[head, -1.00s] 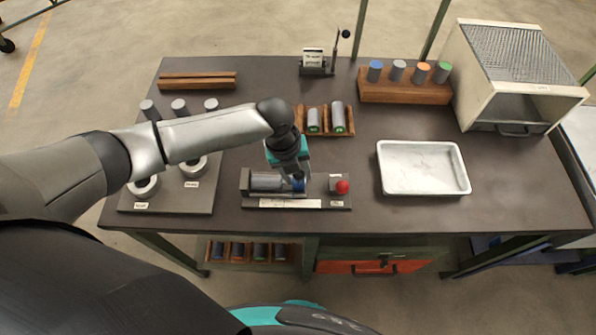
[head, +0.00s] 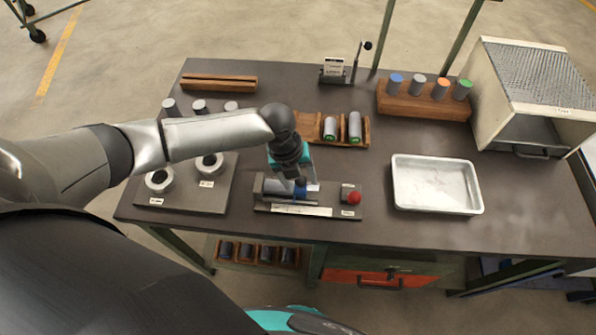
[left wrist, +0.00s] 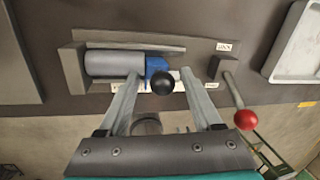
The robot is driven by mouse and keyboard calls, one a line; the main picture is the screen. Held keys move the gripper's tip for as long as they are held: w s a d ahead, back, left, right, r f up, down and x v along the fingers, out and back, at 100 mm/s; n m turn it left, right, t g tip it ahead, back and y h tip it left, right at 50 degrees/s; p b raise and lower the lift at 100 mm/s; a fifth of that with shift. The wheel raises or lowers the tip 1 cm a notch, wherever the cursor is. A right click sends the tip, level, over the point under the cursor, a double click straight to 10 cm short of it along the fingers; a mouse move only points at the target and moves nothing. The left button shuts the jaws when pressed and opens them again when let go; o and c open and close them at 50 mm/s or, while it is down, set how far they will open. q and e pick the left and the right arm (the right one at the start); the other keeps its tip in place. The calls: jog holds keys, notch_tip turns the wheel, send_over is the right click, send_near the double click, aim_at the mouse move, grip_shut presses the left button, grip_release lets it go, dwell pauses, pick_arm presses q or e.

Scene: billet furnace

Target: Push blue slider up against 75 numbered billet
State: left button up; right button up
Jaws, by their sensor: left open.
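The blue slider (left wrist: 154,67) with its black ball knob (left wrist: 162,83) sits in the fixture on the table. It also shows in the head view (head: 300,191). A grey billet (left wrist: 113,63) lies on its side between the slider and the fixture's left end block. The slider's left side appears to touch the billet's end. No number is readable on the billet. My left gripper (left wrist: 160,75) is open, its fingers on either side of the slider's knob; it points down over the fixture in the head view (head: 296,180). My right gripper is out of view.
A red-knobbed lever (left wrist: 244,118) stands at the fixture's right, beside a label reading LOCK. A white tray (head: 400,203) lies farther right. A plate with rings (head: 222,200) is at left. Billet racks and a metal furnace box (head: 490,110) stand behind.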

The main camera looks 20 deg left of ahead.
pick_arm(q)
notch_tip(320, 180, up, 15)
jog(key=s+a+p, duration=0.1)
jog(key=a, duration=0.1)
jog(key=shift+s+a, duration=0.15)
jog(key=shift+a, duration=0.15)
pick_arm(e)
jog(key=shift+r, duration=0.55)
